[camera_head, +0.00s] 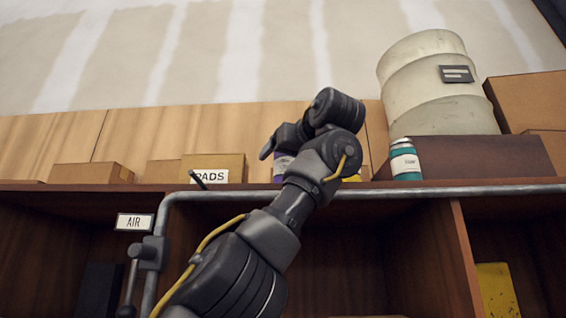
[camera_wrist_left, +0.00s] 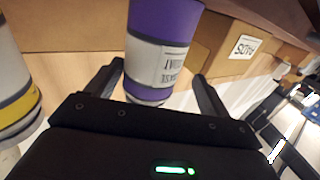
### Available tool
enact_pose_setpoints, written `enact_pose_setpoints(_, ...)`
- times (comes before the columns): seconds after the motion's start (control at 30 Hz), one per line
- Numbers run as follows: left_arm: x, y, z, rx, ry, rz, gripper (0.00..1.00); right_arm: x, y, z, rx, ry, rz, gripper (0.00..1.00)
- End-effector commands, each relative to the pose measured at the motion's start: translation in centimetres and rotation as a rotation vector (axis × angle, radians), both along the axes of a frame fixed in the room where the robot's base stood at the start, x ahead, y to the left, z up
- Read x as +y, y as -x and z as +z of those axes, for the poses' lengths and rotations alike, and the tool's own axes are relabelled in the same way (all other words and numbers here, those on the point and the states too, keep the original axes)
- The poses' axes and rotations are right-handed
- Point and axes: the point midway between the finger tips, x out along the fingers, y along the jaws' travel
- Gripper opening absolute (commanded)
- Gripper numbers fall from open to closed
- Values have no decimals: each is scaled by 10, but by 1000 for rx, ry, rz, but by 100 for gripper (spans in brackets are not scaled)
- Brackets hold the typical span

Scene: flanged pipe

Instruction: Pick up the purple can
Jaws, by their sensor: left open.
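The purple can (camera_head: 283,163) stands on the shelf top in the head view, mostly hidden behind my left arm. In the left wrist view the purple can (camera_wrist_left: 165,22) has a white band with printing, and its near end lies between the two fingers. My left gripper (camera_wrist_left: 160,75) is open, with one finger on each side of the can. Whether either finger touches the can I cannot tell. In the head view my left gripper (camera_head: 271,146) is partly hidden by its own wrist. My right gripper is not in view.
A can with a yellow band (camera_wrist_left: 17,100) stands close beside the left finger. A box labelled PADS (camera_head: 225,166) is left of the purple can. A teal can (camera_head: 405,160) and a large drum (camera_head: 425,90) are to the right. A grey pipe (camera_head: 450,191) runs along the shelf front.

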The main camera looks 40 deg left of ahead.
Motion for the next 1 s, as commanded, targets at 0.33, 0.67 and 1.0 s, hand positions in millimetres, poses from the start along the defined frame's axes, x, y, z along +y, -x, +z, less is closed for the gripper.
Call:
enact_pose_setpoints(0.33, 2, -2, -1, 1, -3, -1, 73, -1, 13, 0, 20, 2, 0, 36)
enact_pose_setpoints(0.67, 3, -2, -1, 1, 0, 0, 30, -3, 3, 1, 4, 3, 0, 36)
enact_pose_setpoints(1.0, 2, -3, 0, 1, 0, -1, 21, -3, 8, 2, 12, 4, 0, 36)
